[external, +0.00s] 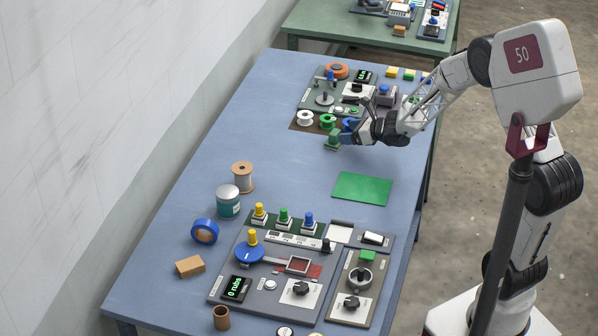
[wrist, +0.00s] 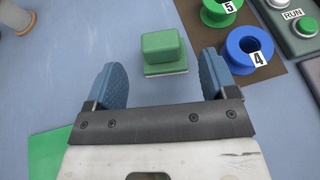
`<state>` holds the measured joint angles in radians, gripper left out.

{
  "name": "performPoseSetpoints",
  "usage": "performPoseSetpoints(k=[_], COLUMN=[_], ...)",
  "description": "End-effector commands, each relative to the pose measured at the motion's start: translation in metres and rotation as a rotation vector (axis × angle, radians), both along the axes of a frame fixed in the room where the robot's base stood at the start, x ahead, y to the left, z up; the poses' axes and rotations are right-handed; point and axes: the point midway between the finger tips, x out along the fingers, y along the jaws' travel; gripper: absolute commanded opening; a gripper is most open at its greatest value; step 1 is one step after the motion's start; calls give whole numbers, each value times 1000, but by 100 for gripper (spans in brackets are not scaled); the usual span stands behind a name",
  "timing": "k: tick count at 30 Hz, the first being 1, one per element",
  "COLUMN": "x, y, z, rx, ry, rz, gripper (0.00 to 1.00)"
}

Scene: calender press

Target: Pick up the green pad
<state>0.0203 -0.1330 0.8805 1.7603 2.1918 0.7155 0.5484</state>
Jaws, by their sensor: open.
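The green pad is a small green block with a handle-like top on a thin pale layer. In the wrist view the green pad (wrist: 163,50) lies on the blue table just ahead of my gripper (wrist: 158,85), between the lines of its two blue fingers. In the external view the green pad (external: 333,141) is beside the end of my gripper (external: 346,134), near the far panel. The fingers are spread apart and empty, and do not appear to touch the pad.
A flat green sheet (external: 362,188) lies nearer the front. Green spool 5 (wrist: 218,10) and blue spool 4 (wrist: 248,52) stand right of the pad on a brown mat (wrist: 286,85). A control panel (wrist: 297,20) lies beyond them.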

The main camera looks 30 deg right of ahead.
Motion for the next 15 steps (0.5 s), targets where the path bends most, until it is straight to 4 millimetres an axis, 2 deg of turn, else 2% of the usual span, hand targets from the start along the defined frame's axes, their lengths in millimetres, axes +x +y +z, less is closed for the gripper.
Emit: performPoseSetpoints(k=[15], x=[6], y=[4], z=[-4], rx=[-1], ry=[1], rz=[0], gripper=[79])
